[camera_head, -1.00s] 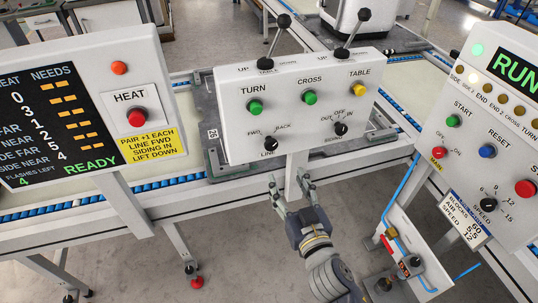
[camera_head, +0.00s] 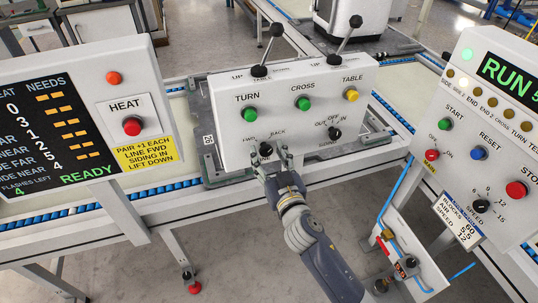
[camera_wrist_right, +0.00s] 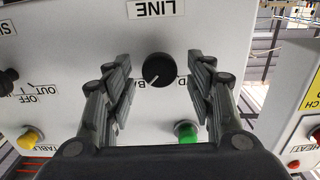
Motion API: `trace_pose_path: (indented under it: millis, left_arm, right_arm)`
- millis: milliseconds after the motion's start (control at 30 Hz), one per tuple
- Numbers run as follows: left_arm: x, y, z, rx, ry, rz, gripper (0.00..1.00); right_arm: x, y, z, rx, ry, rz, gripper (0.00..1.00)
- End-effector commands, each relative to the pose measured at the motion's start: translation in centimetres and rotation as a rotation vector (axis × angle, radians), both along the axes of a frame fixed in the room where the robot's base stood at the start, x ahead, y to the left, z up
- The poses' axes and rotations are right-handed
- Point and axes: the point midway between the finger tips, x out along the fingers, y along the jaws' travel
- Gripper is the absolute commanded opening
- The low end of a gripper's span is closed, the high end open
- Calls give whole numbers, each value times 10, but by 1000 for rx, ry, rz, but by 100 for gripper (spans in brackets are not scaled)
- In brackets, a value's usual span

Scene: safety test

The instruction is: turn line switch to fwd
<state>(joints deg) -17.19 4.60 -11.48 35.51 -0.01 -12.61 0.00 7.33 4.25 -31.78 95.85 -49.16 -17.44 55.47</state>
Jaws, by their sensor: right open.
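The line switch is a black round knob (camera_head: 266,149) at the lower left of the middle white control panel (camera_head: 345,100). In the right wrist view, upside down, the knob (camera_wrist_right: 159,70) sits by the LINE label (camera_wrist_right: 156,9). Its white mark points down-left there, toward the partly hidden BACK label. My right gripper (camera_head: 271,160) is open at the panel front. In the wrist view its fingers (camera_wrist_right: 159,62) stand apart on both sides of the knob, with gaps; they partly cover the FWD and BACK labels. My left gripper is not in view.
Above the knob is the green TURN button (camera_head: 250,114); it also shows near a finger in the wrist view (camera_wrist_right: 186,132). The black siding switch (camera_head: 334,134) is to the right. Two levers (camera_head: 270,48) rise from the panel top. Heat and RUN panels flank it.

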Motion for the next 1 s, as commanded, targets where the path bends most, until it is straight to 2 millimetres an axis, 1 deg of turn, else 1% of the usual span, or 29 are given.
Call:
trace_pose_path:
  millis: [200,233,267,300,367,400,767,1000]
  left_arm:
    - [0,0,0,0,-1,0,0]
    - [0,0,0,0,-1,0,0]
    - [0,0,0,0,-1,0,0]
    - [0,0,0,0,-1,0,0]
    - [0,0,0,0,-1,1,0]
    - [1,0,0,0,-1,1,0]
    - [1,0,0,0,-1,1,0]
    - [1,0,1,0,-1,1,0]
  right_arm:
    - [0,0,0,0,0,0,50]
    - [0,0,0,0,0,0,46]
    - [0,0,0,0,0,0,39]
    - [0,0,0,0,0,0,30]
    - [0,0,0,0,0,0,16]
    - [0,0,0,0,0,0,7]
    - [0,0,0,-24,-8,0,7]
    - [0,0,0,-138,-44,-1,7]
